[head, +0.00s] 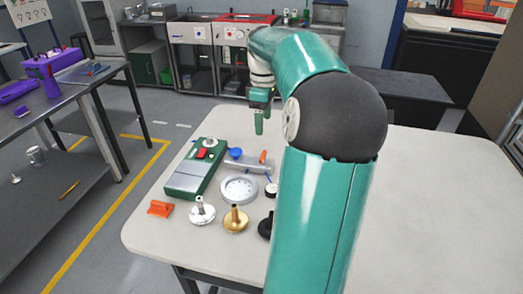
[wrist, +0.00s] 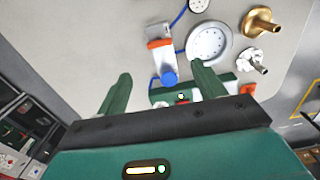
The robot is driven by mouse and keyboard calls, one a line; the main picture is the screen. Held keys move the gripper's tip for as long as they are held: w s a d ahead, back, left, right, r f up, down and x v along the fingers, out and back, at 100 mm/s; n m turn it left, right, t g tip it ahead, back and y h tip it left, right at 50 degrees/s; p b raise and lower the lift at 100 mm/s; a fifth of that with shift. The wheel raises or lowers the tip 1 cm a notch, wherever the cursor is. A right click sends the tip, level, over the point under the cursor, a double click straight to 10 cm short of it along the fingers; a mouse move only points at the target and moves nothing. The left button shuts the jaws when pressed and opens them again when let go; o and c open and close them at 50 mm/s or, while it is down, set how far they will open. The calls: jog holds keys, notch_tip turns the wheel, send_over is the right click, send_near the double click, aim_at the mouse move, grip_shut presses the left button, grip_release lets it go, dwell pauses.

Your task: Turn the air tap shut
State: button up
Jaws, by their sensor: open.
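A grey tubular fitting (head: 247,166) lies on the table with a blue round cap (head: 235,153) at its left end and an orange lever-like part (head: 263,157) at its right end. I take it to be the air tap. In the wrist view its grey body (wrist: 165,60), orange part (wrist: 160,43) and blue cap (wrist: 170,77) show beyond my fingers. My gripper (head: 259,124) hangs above the table, behind the fitting. In the wrist view my gripper (wrist: 163,80) is open and empty. The blue cap appears between its fingers, without visible contact.
A green and grey box (head: 187,178) with a red button stands left of the fitting. A round pale dish (head: 239,189) lies in front of it. White (head: 201,210) and brass (head: 235,220) flanged parts and an orange piece (head: 160,208) lie nearer. The table's right side is clear.

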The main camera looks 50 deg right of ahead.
aim_at(263, 154)
notch_tip(263, 154, down, 12)
jog(key=shift+f, duration=0.1)
dwell(0.4)
jog(key=c, duration=1)
